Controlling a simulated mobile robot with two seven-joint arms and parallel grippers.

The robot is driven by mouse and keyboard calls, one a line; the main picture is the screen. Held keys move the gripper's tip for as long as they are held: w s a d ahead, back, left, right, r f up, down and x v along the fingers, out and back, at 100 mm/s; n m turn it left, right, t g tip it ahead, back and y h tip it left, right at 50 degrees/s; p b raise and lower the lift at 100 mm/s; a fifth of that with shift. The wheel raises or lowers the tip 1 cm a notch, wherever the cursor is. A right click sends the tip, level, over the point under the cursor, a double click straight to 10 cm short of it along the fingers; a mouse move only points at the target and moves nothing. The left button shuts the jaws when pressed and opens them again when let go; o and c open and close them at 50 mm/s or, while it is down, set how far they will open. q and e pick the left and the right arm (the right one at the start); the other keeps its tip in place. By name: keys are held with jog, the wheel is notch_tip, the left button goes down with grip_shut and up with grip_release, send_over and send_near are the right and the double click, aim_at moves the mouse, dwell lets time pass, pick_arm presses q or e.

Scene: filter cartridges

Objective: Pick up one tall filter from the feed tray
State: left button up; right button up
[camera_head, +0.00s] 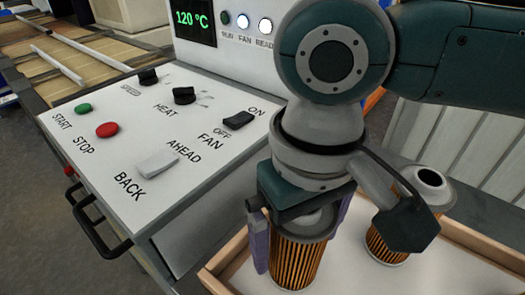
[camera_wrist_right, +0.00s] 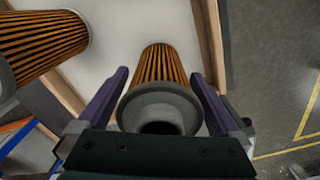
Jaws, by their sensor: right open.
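A tall filter (camera_head: 294,263) with orange pleats and a grey cap stands upright in the feed tray (camera_head: 225,279). My right gripper (camera_head: 300,232) is lowered over it from above, open, with its purple fingers on either side. In the right wrist view this filter (camera_wrist_right: 160,70) lies between the two open fingers (camera_wrist_right: 160,95), with a gap on each side. A second filter (camera_head: 385,245) stands in the tray to the right, partly hidden by my right arm; a filter also shows at the upper left of the right wrist view (camera_wrist_right: 35,42). My left gripper is not in view.
A control panel (camera_head: 140,140) with buttons, switches and a 120 °C display (camera_head: 193,17) stands left of the tray. A black handle (camera_head: 100,232) sticks out at its front. The tray has low wooden walls (camera_wrist_right: 212,40) close to the gripper.

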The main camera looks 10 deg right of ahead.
jog(key=c, duration=1.2)
jog(key=shift+c, duration=0.4)
jog(key=shift+r, duration=0.15)
